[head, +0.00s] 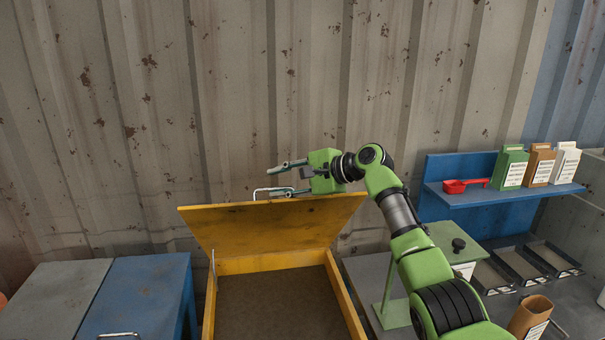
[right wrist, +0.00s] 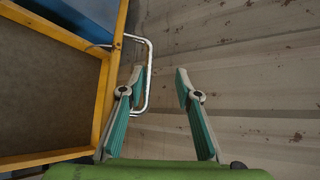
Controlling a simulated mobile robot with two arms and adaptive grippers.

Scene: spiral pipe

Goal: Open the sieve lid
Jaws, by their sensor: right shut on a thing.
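The sieve lid (head: 270,228) is a yellow panel standing raised and tilted at the back of the yellow sieve box (head: 345,300). The box is open and its brown inside shows. The metal lid handle (head: 256,191) sticks up from the lid's top edge. My right gripper (head: 274,181) is at this handle, shut on it. In the right wrist view the gripper (right wrist: 160,80) has one finger within the loop of the handle (right wrist: 149,70), and a gap shows between the fingers. My left gripper is not in view.
A blue cabinet (head: 150,290) stands left of the box. A corrugated wall (head: 230,100) stands behind.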

